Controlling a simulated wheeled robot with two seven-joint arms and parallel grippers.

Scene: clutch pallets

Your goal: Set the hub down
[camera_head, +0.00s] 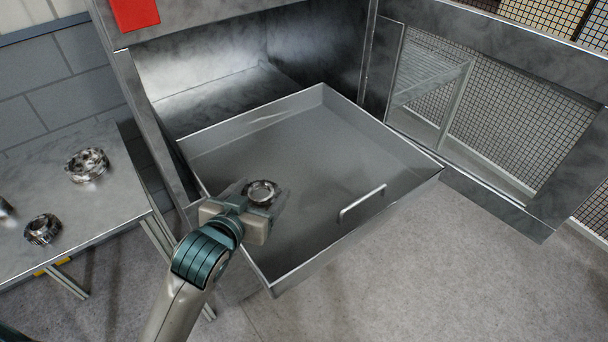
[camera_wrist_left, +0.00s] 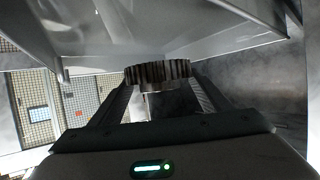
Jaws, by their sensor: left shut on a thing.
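My left gripper (camera_head: 252,199) is shut on the hub (camera_head: 262,192), a small dark metal ring with a toothed edge. It is over the left front part of the open metal drawer (camera_head: 330,150). In the left wrist view the toothed hub (camera_wrist_left: 158,73) sits between the two fingertips of my left gripper (camera_wrist_left: 155,88). I cannot tell whether the hub touches the drawer floor. My right gripper is not in view.
A metal table (camera_head: 95,215) at the left carries several metal parts, among them a larger one (camera_head: 87,165) and a toothed ring (camera_head: 42,229). The drawer has a handle (camera_head: 362,203) on its front. The cabinet door (camera_head: 480,110) with mesh stands open at the right. Most of the drawer floor is bare.

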